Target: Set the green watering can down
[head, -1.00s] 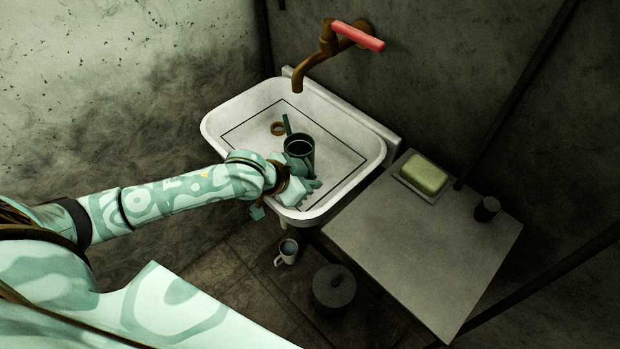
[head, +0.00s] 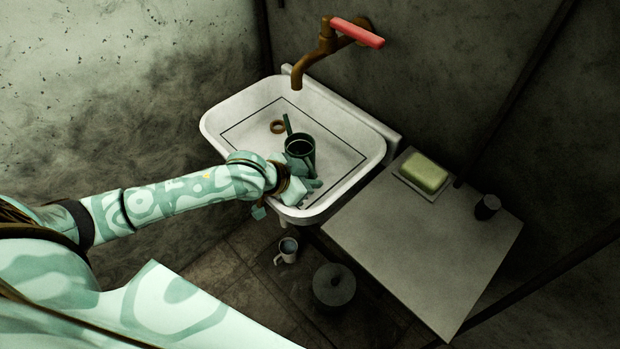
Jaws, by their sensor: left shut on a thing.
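The dark green watering can (head: 300,146) is upright inside the white sink (head: 222,108), with its spout pointing up and back towards the tap. Its open top faces me. My left gripper (head: 306,180) reaches over the front rim of the sink and is shut on the near side of the can. The can's lower part is partly hidden by the gripper, and I cannot tell whether its base touches the sink floor. My right gripper is not in view.
A brown tap (head: 311,66) with a red handle (head: 357,32) hangs above the sink. A brown ring (head: 277,127) lies in the basin. A grey table (head: 420,245) at right bears green soap (head: 424,173) and a dark cup (head: 487,207). A mug (head: 288,250) and lidded pot (head: 334,287) stand below.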

